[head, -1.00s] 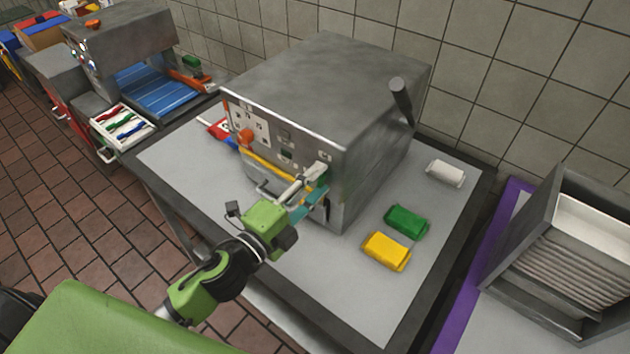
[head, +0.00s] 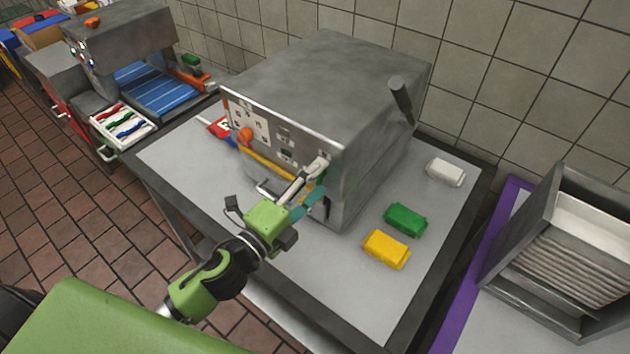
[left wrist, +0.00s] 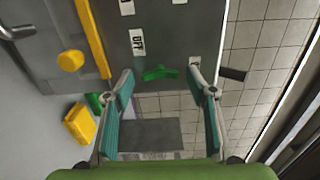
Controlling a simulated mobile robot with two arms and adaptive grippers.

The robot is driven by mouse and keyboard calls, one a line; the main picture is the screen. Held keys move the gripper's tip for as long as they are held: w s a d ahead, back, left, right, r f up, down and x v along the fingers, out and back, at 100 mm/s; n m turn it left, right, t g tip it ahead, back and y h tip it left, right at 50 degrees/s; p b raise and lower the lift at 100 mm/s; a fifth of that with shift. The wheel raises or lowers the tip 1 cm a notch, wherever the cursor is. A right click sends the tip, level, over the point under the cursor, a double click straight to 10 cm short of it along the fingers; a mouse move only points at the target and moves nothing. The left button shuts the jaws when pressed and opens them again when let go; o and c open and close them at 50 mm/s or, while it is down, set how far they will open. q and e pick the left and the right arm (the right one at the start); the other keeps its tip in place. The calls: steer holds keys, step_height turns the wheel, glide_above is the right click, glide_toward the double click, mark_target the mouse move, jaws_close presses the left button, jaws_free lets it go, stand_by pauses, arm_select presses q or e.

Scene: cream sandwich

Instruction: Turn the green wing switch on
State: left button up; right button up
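The green wing switch (left wrist: 158,73) sits on the grey front panel of the metal machine (head: 325,90). In the left wrist view its wings lie roughly crosswise. A white label reading OFF (left wrist: 137,42) is just above and left of it, and another label is to its right, partly behind a finger. My left gripper (left wrist: 160,85) is open, with one teal finger on each side of the switch; I cannot tell whether they touch it. In the head view the left gripper (head: 318,182) is at the panel's right end and largely hides the switch. My right gripper is not in view.
A yellow block (head: 386,249), a green block (head: 406,220) and a white block (head: 445,172) lie on the table right of the machine. A dark lever (head: 401,100) sticks out from the machine's right side.

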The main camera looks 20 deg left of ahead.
arm_select(q)
steer(key=shift+s, duration=0.1)
steer(key=v, duration=1.1)
steer(key=shift+s+a, duration=0.15)
steer(key=shift+s, duration=0.25)
